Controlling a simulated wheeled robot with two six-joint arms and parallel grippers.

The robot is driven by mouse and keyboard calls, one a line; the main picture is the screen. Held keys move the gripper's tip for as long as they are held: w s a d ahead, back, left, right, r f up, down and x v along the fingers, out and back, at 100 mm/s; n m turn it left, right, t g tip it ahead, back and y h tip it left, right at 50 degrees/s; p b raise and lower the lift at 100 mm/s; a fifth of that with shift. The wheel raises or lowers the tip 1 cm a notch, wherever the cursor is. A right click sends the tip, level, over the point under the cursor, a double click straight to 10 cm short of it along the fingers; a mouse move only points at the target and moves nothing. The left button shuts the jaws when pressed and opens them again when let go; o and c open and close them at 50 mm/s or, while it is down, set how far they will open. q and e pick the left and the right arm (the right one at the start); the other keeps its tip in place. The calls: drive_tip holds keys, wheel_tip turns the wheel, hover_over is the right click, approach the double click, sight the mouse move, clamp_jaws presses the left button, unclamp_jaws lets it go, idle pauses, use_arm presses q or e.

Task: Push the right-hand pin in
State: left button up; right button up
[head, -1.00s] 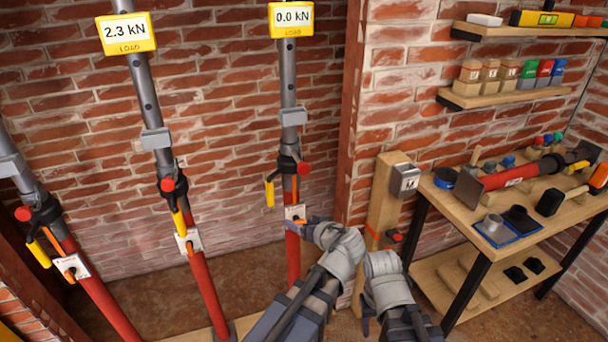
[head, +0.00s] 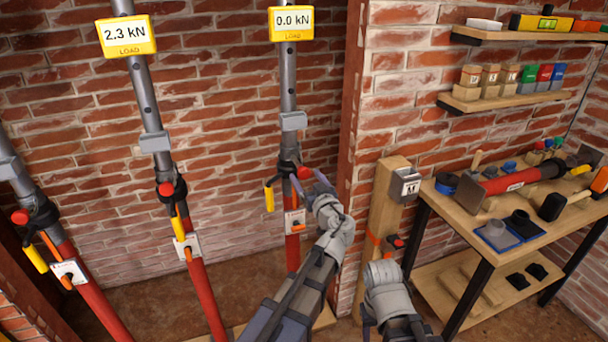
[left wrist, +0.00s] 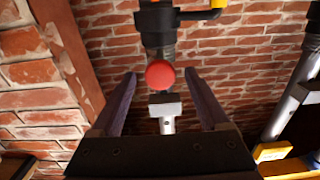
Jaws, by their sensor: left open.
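The right-hand prop (head: 293,260) has a red outer tube, a grey inner tube and a black collar. Its pin (head: 304,173) shows as a round red knob on the collar's right side. My left gripper (head: 307,179) is open at the knob. In the left wrist view the red knob (left wrist: 160,75) appears between the two spread fingers (left wrist: 161,73); I cannot tell whether anything touches it. How deep the pin sits is hidden behind its knob. The load display (head: 291,22) above reads 0.0 kN. My right arm is low at centre right; its gripper's fingers are not clear.
A yellow-handled lever (head: 269,198) hangs left of the collar. Two similar props stand left, the middle one (head: 206,295) under a 2.3 kN display (head: 126,36). A brick pier (head: 385,125), a wooden post (head: 382,210) and a workbench (head: 455,205) stand right.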

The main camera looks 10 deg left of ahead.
use_arm(q)
drive_tip(key=shift+x, duration=1.25)
drive_tip(key=shift+c, duration=0.2)
clamp_jaws()
idle(0.4)
